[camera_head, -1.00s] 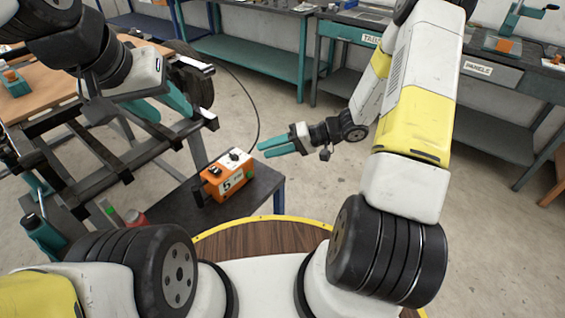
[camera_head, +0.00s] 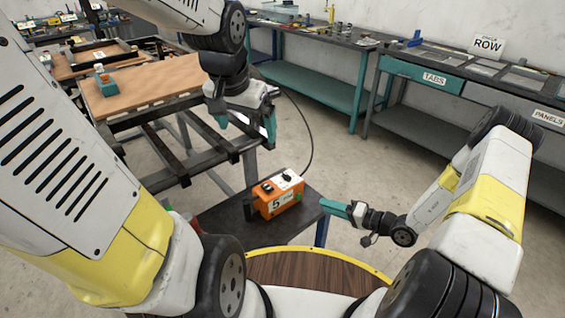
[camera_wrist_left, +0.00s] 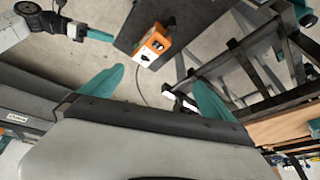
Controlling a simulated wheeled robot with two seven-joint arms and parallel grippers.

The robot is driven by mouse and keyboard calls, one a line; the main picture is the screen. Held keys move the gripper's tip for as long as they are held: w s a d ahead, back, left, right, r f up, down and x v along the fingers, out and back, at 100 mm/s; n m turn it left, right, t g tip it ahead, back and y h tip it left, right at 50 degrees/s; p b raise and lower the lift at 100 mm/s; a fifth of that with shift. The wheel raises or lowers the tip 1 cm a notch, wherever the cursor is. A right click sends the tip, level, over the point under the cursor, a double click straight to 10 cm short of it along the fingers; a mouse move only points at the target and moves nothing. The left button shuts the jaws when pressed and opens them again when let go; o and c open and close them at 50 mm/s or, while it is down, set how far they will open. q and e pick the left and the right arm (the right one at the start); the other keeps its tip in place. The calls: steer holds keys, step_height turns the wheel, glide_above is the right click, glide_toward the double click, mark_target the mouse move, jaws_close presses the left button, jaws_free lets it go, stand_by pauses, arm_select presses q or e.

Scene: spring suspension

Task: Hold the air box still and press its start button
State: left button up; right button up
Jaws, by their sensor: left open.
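The air box (camera_head: 277,198) is orange with a white top panel, black knobs and a "5" on its front. It stands on a small dark table. A green part (camera_head: 299,197) shows at its right end; I cannot tell whether it is the start button. My left gripper (camera_head: 243,123) is open and empty, apart from the box, above and behind it in the head view. In the left wrist view the air box (camera_wrist_left: 152,46) shows beyond and between the open fingers (camera_wrist_left: 155,88). My right gripper (camera_head: 333,208) is just right of the box, apart from it; its finger gap is unclear.
The small dark table (camera_head: 235,222) has some bare top around the box. A dark metal frame (camera_head: 180,140) stands behind it to the left, near my left gripper. A black hose (camera_head: 306,130) curves up behind the box. Benches (camera_head: 330,95) line the back wall.

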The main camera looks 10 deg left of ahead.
arm_select(q)
steer(key=w+a+f+m+g, duration=0.1)
steer(key=w+f+m+g, duration=0.15)
steer(key=w+f, duration=0.8)
steer(key=m, duration=0.2)
glide_toward(269, 186)
steer(key=shift+m+g+h, duration=0.45)
steer(key=shift+m+h, duration=0.05)
steer(key=shift+m, duration=0.15)
steer(key=f, duration=0.2)
steer(key=w+f, duration=0.1)
steer(key=f, duration=0.2)
steer(key=w+f, duration=0.1)
steer(key=f, duration=0.2)
steer(key=shift+a, duration=0.2)
steer(key=shift+d+f, duration=0.2)
steer(key=shift+f, duration=0.4)
steer(key=f, duration=0.7)
steer(key=shift+w+d+f, duration=0.15)
steer(key=shift+w+d, duration=0.2)
steer(key=shift+w, duration=0.05)
steer(key=shift+c, duration=0.4)
steer(key=c, duration=1.8)
steer(key=o, duration=1.2)
steer(key=c, duration=1.1)
